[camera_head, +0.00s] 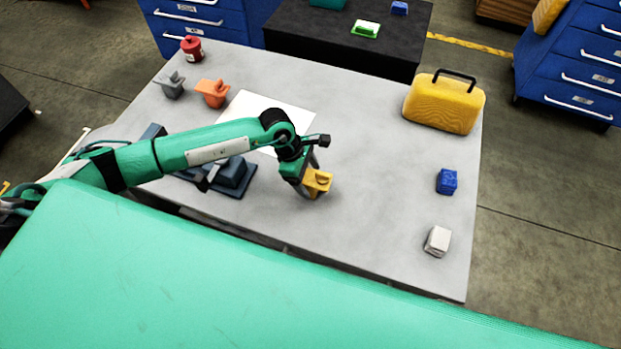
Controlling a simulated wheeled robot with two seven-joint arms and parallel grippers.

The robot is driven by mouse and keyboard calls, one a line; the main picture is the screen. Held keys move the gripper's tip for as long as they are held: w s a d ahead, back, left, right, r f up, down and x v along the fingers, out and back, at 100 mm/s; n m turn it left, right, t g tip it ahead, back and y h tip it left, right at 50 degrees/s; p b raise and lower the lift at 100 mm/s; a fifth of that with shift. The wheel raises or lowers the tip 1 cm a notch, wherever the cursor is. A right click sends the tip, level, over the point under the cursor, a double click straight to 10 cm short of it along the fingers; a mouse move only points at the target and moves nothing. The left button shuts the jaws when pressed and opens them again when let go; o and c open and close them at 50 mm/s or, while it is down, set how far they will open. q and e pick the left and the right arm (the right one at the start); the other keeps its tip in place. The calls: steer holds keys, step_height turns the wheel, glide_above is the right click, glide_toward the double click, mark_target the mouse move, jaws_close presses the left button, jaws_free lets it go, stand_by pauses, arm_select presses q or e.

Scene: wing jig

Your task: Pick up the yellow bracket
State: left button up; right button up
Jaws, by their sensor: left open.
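The yellow bracket (319,184) stands on the grey table, right of the middle of my left arm's reach. My left gripper (308,182) is right at the bracket, with its fingers pointing down around or beside it. The gripper is open. One finger shows in front of the bracket's left side and another behind its top; whether they touch it I cannot tell. My left arm comes in from the left and hides part of the table. My right gripper is not in view.
On the grey table (380,225) are a white sheet (245,106), orange bracket (212,92), grey bracket (171,86), red can (192,48), dark blue fixture (236,178), yellow case (444,104), blue block (446,181) and white block (437,241). The table's middle right is clear.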

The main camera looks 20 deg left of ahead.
mark_target(311, 179)
arm_select(q)
steer(key=shift+p+x, duration=0.4)
steer(key=shift+x, duration=1.2)
steer(key=shift+r, duration=0.15)
steer(key=c, duration=1.4)
